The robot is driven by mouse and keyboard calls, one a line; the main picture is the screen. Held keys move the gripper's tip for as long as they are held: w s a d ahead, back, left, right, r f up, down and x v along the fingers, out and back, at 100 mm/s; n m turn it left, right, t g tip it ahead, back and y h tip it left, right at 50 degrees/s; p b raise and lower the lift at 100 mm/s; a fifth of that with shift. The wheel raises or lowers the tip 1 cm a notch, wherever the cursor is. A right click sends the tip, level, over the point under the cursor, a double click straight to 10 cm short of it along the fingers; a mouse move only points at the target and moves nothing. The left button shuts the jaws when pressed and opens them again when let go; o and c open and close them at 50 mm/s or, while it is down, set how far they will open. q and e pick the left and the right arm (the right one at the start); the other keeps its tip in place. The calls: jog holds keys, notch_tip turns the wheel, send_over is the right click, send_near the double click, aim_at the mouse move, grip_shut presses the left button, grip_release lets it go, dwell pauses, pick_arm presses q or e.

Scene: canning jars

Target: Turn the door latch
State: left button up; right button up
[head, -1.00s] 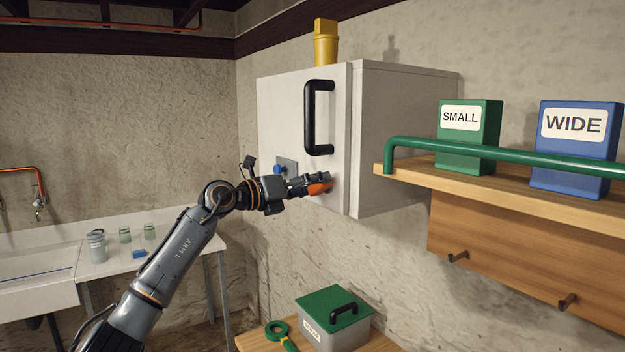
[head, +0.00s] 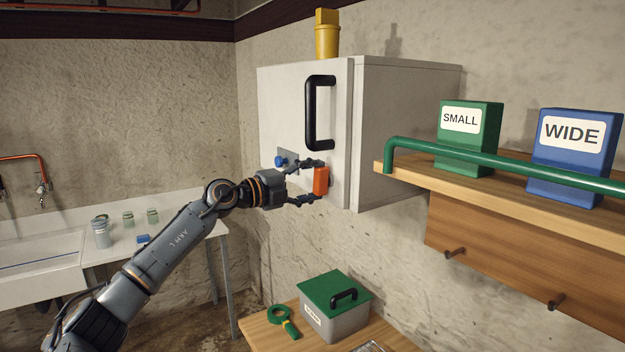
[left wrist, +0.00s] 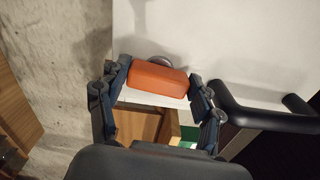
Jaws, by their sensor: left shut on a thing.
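The orange door latch (head: 321,180) is on the front of a white wall cabinet's door (head: 285,105), below the black handle (head: 319,112). It stands upright in the head view. My left gripper (head: 316,181) is shut on the latch, one finger at its upper end and one at its lower end. In the left wrist view the orange latch (left wrist: 153,80) lies between the two fingers of the gripper (left wrist: 157,92). The door looks closed. My right gripper is not in view.
A blue knob (head: 281,162) on a grey plate is left of the latch. A wooden shelf (head: 405,177) with a green rail (head: 480,158) is right of the cabinet. A green-lidded box (head: 335,322) stands on a table below. A yellow object (head: 327,35) tops the cabinet.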

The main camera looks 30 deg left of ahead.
pick_arm(q)
jog(key=shift+n, duration=0.6)
jog(key=o, duration=1.2)
jog(key=shift+f, duration=0.1)
jog(key=shift+c, duration=0.2)
jog(key=shift+s+a, duration=0.1)
jog(key=v, duration=0.7)
jog(key=shift+s, duration=0.15)
